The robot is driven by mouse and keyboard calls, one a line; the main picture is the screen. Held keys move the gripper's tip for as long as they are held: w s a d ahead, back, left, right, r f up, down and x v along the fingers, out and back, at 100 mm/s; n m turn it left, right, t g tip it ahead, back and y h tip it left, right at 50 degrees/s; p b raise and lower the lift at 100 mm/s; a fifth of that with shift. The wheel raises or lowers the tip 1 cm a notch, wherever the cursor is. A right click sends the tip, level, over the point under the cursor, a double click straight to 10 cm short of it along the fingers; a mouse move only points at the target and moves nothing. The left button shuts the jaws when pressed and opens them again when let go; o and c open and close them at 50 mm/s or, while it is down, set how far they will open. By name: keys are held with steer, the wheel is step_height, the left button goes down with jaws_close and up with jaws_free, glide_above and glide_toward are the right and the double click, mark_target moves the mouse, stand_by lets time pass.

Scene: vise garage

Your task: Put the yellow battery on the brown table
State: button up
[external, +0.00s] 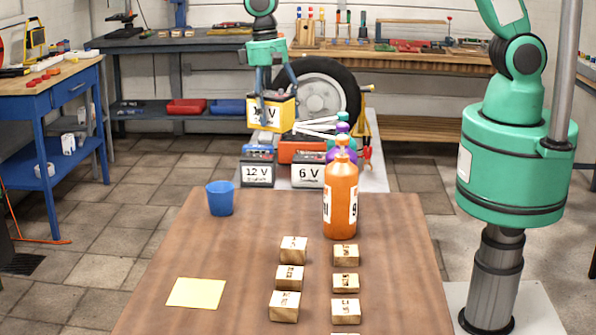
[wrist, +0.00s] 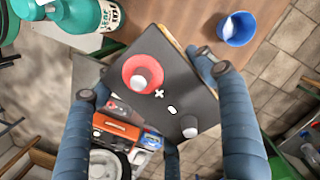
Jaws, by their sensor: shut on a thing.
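The yellow battery (external: 271,113) is held in the air by my gripper (external: 275,88), beyond the far edge of the brown table. In the wrist view the battery's dark top (wrist: 165,85) shows a red and a black terminal, and it lies between the fingers of my gripper (wrist: 154,82). The brown table (external: 215,255) stands in front in the external view. Its far part also shows at the top of the wrist view (wrist: 185,18).
A blue cup (external: 220,198) and an orange bottle (external: 341,200) stand near the table's far end. Several wooden blocks (external: 290,277) and a yellow sheet (external: 196,292) lie nearer. The 12 V (external: 257,174) and 6 V (external: 307,174) batteries sit beyond the table. The table's left-middle is clear.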

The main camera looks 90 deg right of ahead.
steer(key=w+a+m, duration=0.1)
steer(key=w+a, duration=0.5)
steer(key=a, duration=0.4)
steer(key=m+p, duration=0.1)
steer(key=m, duration=0.2)
glide_above(207, 280)
step_height(207, 280, down, 4)
steer(key=r, duration=0.1)
steer(key=shift+w+d+f, duration=0.1)
steer(key=shift+w+f, duration=0.05)
steer(key=shift+f, duration=2.55)
steer(key=shift+f, duration=3.15)
steer(key=shift+f, duration=1.9)
steer(key=shift+f, duration=0.1)
